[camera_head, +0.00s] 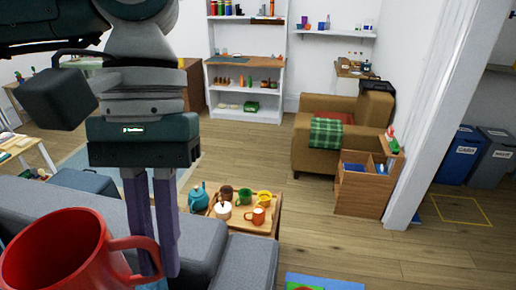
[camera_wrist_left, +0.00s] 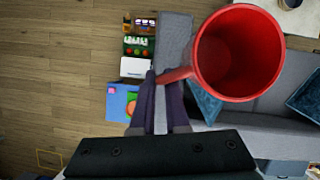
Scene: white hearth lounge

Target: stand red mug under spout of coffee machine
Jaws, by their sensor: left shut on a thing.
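The red mug (camera_head: 62,255) is large and close at the bottom left of the head view. My left gripper (camera_head: 152,268) comes down from above, with its two purple fingers shut on the mug's handle. In the left wrist view the red mug (camera_wrist_left: 236,58) shows its open rim and an empty-looking inside, with its handle between the fingertips of the left gripper (camera_wrist_left: 166,82). The mug is in the air above the grey sofa. I cannot make out a coffee machine in either view. My right gripper is not in view.
The grey sofa (camera_head: 248,262) lies below the mug. A brown armchair (camera_head: 312,150), a wooden crate (camera_head: 355,195) and a white shelf unit (camera_head: 270,102) stand farther back. Wooden floor (camera_head: 330,240) is free at right.

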